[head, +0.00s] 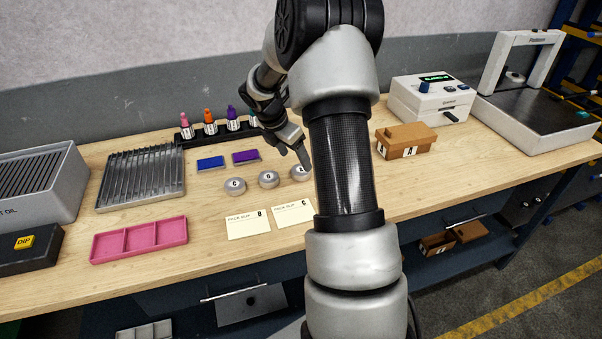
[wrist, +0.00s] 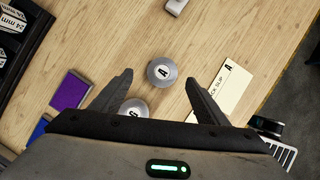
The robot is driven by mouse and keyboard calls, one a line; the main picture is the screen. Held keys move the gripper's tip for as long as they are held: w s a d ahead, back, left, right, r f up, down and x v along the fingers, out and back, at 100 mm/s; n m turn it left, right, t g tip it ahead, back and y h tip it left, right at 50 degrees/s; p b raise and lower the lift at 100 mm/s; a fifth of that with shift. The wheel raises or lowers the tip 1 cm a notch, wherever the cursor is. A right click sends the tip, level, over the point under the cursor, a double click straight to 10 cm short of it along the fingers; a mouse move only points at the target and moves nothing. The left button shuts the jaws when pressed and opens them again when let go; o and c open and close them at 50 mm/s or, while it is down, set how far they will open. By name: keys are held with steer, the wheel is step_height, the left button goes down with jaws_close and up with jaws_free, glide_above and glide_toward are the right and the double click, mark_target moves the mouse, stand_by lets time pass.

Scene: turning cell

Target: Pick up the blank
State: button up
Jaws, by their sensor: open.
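Three round grey metal blanks lie in a row on the wooden bench: a left one (head: 235,186), a middle one (head: 269,179) and a right one (head: 300,173), which my arm and gripper partly cover. In the wrist view the blank marked A (wrist: 162,73) lies between and slightly beyond my open fingertips. A second blank (wrist: 134,107), seemingly marked G, is partly behind the left finger. My gripper (head: 296,155) is open and empty above the right blank; it also shows in the wrist view (wrist: 159,77). Its height above the blank is hard to tell.
Pick slips (head: 248,224) lie in front of the blanks; slip A (wrist: 236,90) is right of the blank in the wrist view. Blue (head: 210,163) and purple (head: 245,157) blocks lie behind left. A pink tray (head: 139,240) and brown box (head: 406,141) stand farther off.

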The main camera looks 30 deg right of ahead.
steer(key=x, duration=0.5)
steer(key=shift+s+a+f, duration=0.15)
steer(key=shift+s+a, duration=0.05)
steer(key=shift+s, duration=0.1)
steer(key=c, duration=1.2)
